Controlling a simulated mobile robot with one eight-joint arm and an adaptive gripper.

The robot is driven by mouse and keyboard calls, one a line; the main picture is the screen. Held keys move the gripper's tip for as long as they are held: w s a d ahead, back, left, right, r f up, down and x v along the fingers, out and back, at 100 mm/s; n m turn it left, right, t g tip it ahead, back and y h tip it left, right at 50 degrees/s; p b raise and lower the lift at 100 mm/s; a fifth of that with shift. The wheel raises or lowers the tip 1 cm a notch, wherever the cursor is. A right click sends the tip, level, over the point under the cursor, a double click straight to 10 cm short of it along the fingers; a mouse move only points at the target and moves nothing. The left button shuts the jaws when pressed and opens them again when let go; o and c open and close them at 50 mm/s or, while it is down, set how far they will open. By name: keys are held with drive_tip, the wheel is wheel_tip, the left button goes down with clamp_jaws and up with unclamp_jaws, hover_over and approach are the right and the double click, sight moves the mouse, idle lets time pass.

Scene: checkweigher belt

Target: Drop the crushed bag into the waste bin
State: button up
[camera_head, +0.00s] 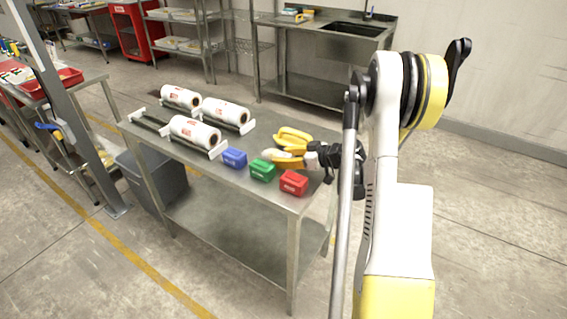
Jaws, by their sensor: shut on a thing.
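My gripper (311,159) is low over the right end of the steel table, shut on a small yellow-and-white item (284,159). The item is partly hidden by the gripper, and I cannot tell whether it is the crushed bag. No other thing that looks like a crushed bag shows. A dark grey bin (168,184), which looks like the waste bin, stands on the floor at the left end of the table, partly hidden by the tabletop and a leg.
On the table (235,190), blue (234,157), green (262,170) and red (293,182) boxes line the front edge. A yellow object (294,135) lies behind the held item. A grey post (75,110) rises left of the bin.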

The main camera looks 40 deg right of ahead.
drive_tip(key=shift+f, duration=0.3)
drive_tip(key=o, duration=0.9)
drive_tip(key=shift+f, duration=0.1)
drive_tip(key=shift+c, duration=0.2)
